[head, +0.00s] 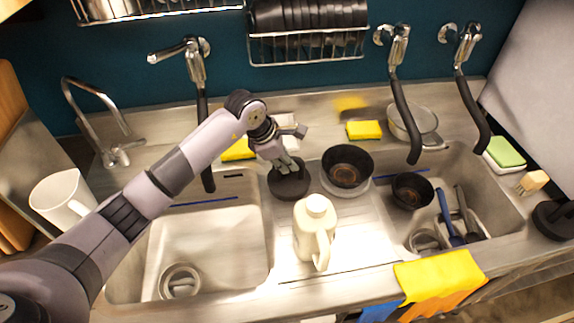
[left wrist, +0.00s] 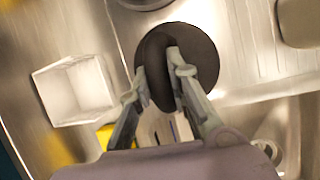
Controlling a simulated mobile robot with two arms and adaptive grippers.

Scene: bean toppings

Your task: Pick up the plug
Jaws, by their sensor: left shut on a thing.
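The plug (head: 289,185) is a dark round disc with a raised grip. It sits on the steel ledge between the two sinks, just left of a black bowl. My left gripper (head: 288,167) comes down on it from above and is shut on its raised grip. In the left wrist view the plug (left wrist: 205,62) shows as a black disc, with the fingertips of my left gripper (left wrist: 158,75) on either side of its grip. I cannot tell whether the plug is lifted clear of the steel. My right gripper is not in view.
A cream jug (head: 315,232) stands in front of the plug. A black bowl (head: 347,167) is close on its right. The left sink (head: 205,245) is mostly empty; the right sink holds a black bowl (head: 411,190) and utensils. Yellow sponges (head: 364,130) lie behind.

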